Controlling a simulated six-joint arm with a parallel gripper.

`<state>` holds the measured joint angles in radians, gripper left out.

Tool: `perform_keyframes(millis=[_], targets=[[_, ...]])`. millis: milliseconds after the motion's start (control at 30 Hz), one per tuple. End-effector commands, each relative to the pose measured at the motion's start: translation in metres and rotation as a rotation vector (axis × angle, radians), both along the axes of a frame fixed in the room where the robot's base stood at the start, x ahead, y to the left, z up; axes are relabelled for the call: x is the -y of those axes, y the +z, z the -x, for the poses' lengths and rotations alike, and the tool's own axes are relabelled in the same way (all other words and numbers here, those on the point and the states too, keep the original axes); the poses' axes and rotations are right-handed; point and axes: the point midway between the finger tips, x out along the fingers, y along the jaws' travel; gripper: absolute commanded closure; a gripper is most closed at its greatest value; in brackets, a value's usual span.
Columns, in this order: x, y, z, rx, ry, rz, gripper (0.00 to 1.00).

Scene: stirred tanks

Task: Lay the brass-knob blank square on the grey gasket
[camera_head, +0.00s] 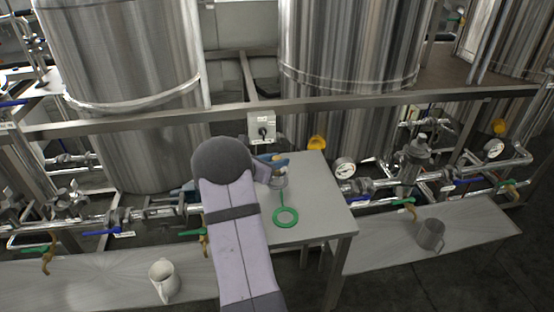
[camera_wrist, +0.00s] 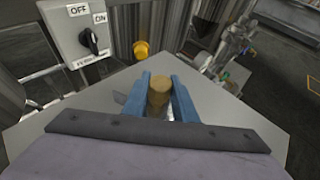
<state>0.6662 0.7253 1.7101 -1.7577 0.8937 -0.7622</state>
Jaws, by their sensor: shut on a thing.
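My gripper is shut on the brass knob (camera_wrist: 158,92), between its two blue fingers (camera_wrist: 158,79) in the wrist view. In the head view the blue fingers (camera_head: 274,162) show just right of my arm's dark joint, over the grey table. A round grey metallic piece (camera_head: 279,182) shows just below the fingers; I cannot tell whether it is the blank, the grey gasket or both, or whether it touches the table. A green ring (camera_head: 286,217) lies flat on the table nearer the front. In the wrist view, the fingers and wrist hide most of what is under the knob.
The grey table (camera_head: 325,205) is clear on its right side. A switch box (camera_head: 262,127) and a yellow fitting (camera_head: 317,143) stand behind it. A gauge (camera_head: 345,167) and pipes are at right. A pale jug (camera_head: 163,279) and a grey mug (camera_head: 430,235) stand on lower benches.

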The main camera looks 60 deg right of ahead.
Motion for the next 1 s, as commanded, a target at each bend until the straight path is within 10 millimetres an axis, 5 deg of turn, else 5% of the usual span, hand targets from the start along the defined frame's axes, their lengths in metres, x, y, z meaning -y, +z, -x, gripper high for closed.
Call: perform_keyframes(millis=[1000], targets=[[0.0, -0.04, 0.0, 0.002, -0.001, 0.002, 1.0]])
